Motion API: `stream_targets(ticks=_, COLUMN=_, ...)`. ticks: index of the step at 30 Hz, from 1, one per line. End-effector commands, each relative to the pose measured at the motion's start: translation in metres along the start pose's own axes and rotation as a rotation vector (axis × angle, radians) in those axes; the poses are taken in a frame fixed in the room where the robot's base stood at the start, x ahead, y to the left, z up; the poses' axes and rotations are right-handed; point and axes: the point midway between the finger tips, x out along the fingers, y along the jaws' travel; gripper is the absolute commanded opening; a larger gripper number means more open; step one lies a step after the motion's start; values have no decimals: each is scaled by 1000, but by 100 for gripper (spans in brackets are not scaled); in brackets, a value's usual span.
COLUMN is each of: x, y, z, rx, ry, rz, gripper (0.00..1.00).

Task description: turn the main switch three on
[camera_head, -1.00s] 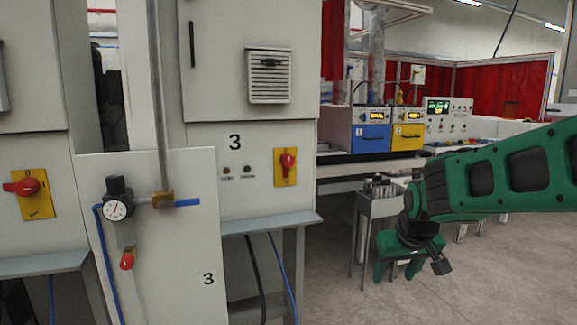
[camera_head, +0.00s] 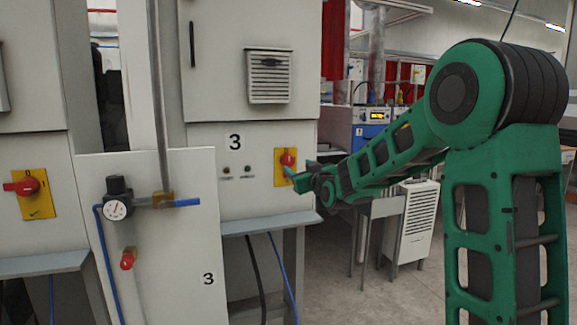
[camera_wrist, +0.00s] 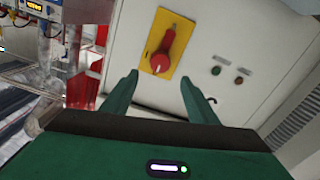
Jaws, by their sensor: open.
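The main switch three is a red rotary handle (camera_head: 288,158) on a yellow plate (camera_head: 279,168), on the grey cabinet marked 3 (camera_head: 235,142). My gripper (camera_head: 291,174) is at the plate's lower right in the head view and covers part of it. In the wrist view the red handle (camera_wrist: 161,58) lies ahead of and between my open fingers (camera_wrist: 158,92), with a gap to it. There the handle's long part slants up to the right across the yellow plate (camera_wrist: 172,28). Nothing is between the fingers.
Two indicator buttons (camera_head: 237,171) sit left of the switch. A grey shelf (camera_head: 270,224) juts out below it. A panel with a pressure gauge (camera_head: 118,209) and a pipe stands at the left. Another red switch (camera_head: 27,187) is on the far-left cabinet.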

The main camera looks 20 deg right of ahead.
Motion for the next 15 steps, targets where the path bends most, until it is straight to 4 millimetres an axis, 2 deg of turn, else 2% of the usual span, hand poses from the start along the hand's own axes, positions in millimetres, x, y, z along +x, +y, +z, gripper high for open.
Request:
stream_targets(ticks=9, x=55, y=0, z=1, rx=1, ry=-2, rz=-1, gripper=54)
stream_targets(ticks=15, x=83, y=0, z=1, rx=1, ry=-3, rz=0, gripper=54)
